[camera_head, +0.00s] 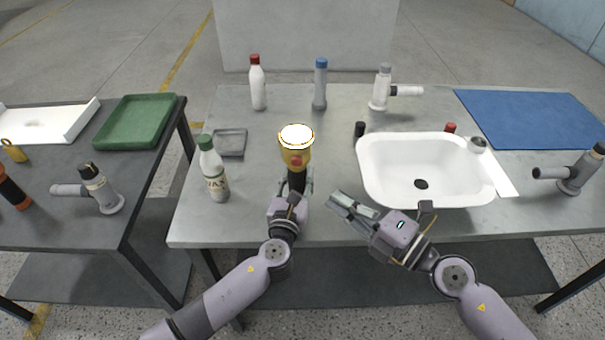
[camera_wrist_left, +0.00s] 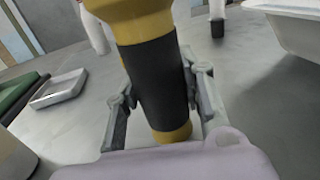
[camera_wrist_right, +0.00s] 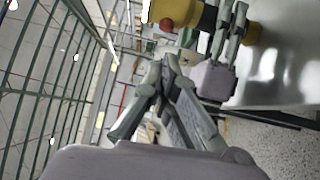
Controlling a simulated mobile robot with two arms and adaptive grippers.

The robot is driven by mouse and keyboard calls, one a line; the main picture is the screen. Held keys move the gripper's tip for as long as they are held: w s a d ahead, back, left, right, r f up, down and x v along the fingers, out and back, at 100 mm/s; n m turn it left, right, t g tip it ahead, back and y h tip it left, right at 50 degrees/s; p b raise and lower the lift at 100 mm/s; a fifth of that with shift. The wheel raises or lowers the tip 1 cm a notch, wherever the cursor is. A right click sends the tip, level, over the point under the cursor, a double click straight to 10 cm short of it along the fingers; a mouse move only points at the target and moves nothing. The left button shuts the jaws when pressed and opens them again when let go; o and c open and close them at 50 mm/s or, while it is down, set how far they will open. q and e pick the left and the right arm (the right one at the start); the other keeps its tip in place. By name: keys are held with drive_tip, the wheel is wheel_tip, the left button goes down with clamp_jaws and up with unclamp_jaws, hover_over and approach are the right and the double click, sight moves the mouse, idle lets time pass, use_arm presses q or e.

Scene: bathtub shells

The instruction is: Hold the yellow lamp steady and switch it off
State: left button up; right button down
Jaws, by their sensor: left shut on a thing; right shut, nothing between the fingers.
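The yellow lamp (camera_head: 295,154) stands upright near the front of the table, its white top lit. A red button (camera_head: 296,161) sits on its side below the head. My left gripper (camera_head: 294,185) is shut around the lamp's black grip, which fills the left wrist view (camera_wrist_left: 158,85). My right gripper (camera_head: 342,203) is shut and empty, to the right of the lamp and apart from it. In the right wrist view the lamp (camera_wrist_right: 187,12) and its red button (camera_wrist_right: 167,25) lie beyond the right fingertips (camera_wrist_right: 167,66).
A white basin (camera_head: 372,185) is right of the lamp. A green-capped bottle (camera_head: 214,172) and a small grey tray (camera_head: 229,142) are to its left. A white bottle (camera_head: 258,88), a blue-capped bottle (camera_head: 320,88) and a faucet (camera_head: 382,90) stand behind. A blue mat (camera_head: 530,115) lies far right.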

sight(292, 162)
idle(0.3)
drive_tip(key=x, duration=1)
drive_tip(key=shift+w, duration=0.95)
use_arm(q)
drive_tip(key=shift+s, duration=0.1)
use_arm(e)
drive_tip(key=shift+s+d+f, duration=0.1)
drive_tip(key=shift+s+d, duration=0.3)
drive_tip(key=v, duration=0.9)
